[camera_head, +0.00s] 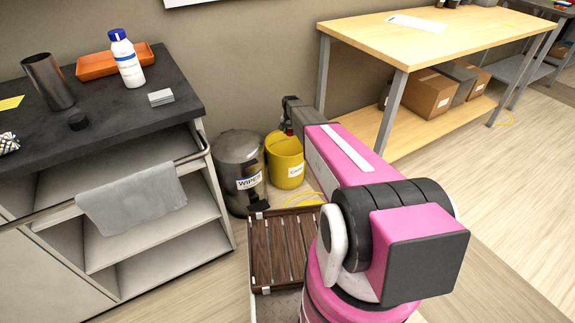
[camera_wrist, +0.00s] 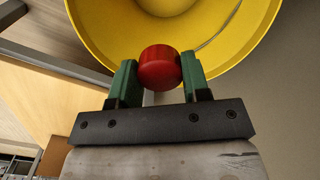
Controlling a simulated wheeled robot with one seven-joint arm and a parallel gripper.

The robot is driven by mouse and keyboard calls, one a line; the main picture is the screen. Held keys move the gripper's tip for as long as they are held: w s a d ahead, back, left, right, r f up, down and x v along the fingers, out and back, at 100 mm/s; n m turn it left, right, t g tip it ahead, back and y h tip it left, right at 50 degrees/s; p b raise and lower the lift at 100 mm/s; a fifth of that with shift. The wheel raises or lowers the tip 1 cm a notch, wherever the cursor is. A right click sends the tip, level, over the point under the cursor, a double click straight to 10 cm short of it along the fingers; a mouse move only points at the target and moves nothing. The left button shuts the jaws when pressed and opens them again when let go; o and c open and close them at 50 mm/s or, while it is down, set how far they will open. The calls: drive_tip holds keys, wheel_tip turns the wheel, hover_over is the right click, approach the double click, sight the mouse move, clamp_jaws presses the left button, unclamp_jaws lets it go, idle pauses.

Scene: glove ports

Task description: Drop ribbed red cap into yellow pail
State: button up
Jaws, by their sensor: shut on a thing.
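The red cap (camera_wrist: 159,67) is held between the green fingers of my gripper (camera_wrist: 159,72) in the wrist view. Its ribs are too small to make out. The yellow pail (camera_wrist: 258,28) fills the top of the wrist view, and the cap shows in front of its opening. In the head view the yellow pail (camera_head: 286,167) stands on the floor by the wall, with a label on its front. My gripper (camera_head: 287,131) is above the pail's rim there, and the cap is barely visible or hidden.
A grey lidded bin (camera_head: 238,170) labelled "WIPES" stands left of the pail. A dark-topped cart (camera_head: 120,110) with a towel is at left. A wooden workbench (camera_head: 430,40) with boxes below is at right. A slatted wooden platform (camera_head: 280,250) lies in front. The floor at right is clear.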

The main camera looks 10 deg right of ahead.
drive_tip(key=shift+f, duration=2.85)
drive_tip(key=o, duration=1)
drive_tip(key=shift+c, duration=0.2)
drive_tip(key=shift+r, duration=0.1)
wheel_tip(320, 180, up, 11)
drive_tip(key=shift+f, duration=0.15)
